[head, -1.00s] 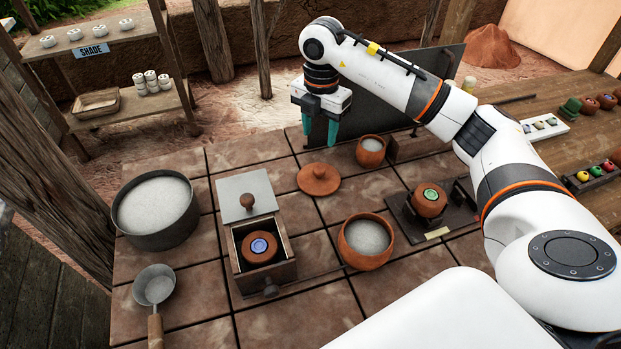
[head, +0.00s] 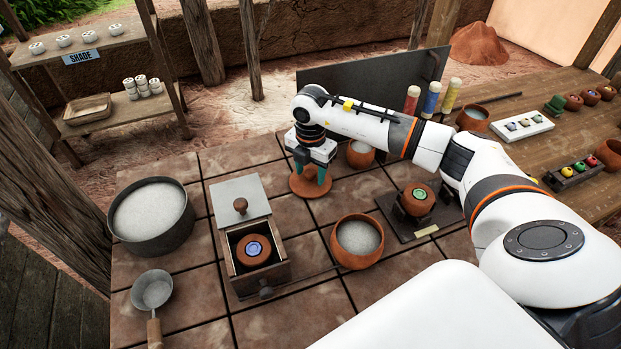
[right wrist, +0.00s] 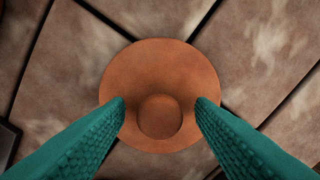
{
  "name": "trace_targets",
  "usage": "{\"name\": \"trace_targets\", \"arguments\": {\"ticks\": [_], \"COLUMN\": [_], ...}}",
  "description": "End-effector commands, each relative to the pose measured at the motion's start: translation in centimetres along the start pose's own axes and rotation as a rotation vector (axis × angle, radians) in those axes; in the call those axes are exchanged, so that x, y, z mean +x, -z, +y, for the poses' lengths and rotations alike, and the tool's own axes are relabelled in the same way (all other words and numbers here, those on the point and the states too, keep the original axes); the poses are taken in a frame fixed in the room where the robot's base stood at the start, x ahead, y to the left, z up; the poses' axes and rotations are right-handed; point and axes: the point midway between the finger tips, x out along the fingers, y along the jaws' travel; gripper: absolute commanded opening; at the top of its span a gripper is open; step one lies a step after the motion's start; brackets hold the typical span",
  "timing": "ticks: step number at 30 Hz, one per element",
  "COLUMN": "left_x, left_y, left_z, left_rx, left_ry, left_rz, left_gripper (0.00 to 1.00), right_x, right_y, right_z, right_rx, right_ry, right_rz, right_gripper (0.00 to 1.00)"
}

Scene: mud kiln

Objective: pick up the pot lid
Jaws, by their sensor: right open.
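The pot lid (head: 308,188) is a round terracotta disc with a knob, lying flat on the tiled table. My right gripper (head: 311,175) is over it, pointing down, and hides its middle in the head view. In the right wrist view the lid (right wrist: 160,65) is seen from above. Its round knob (right wrist: 160,117) sits between the green fingertips of the open right gripper (right wrist: 160,110), with a gap on each side. The height of the fingertips above the lid is hard to tell. My left gripper is not in view.
A filled terracotta pot (head: 357,235) stands in front right of the lid, and another (head: 361,155) just right of my gripper. A wooden box (head: 258,270) with a drawer stands at front left. A dark upright panel (head: 400,85) is behind.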

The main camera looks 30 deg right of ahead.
Motion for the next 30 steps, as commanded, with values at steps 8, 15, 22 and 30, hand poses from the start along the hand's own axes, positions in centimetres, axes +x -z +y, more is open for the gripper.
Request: {"name": "trace_targets", "arguments": {"ticks": [8, 15, 22, 30], "left_x": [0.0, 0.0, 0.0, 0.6], "left_y": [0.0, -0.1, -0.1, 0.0], "left_z": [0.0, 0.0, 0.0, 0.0], "left_rx": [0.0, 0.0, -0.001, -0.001], "left_ry": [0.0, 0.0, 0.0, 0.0], "left_rz": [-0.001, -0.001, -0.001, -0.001], "left_gripper": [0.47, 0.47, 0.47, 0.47], "right_x": [0.1, 0.0, -0.2, -4.3], "right_y": [0.0, 0.0, 0.0, 0.1], "right_z": [0.0, 0.0, 0.0, -0.1], "right_rx": [0.0, 0.0, 0.0, 0.0], "right_ry": [0.0, 0.001, 0.001, 0.006], "right_rz": [0.0, 0.0, 0.0, 0.001], "right_gripper": [0.37, 0.06, 0.05, 0.05]}}
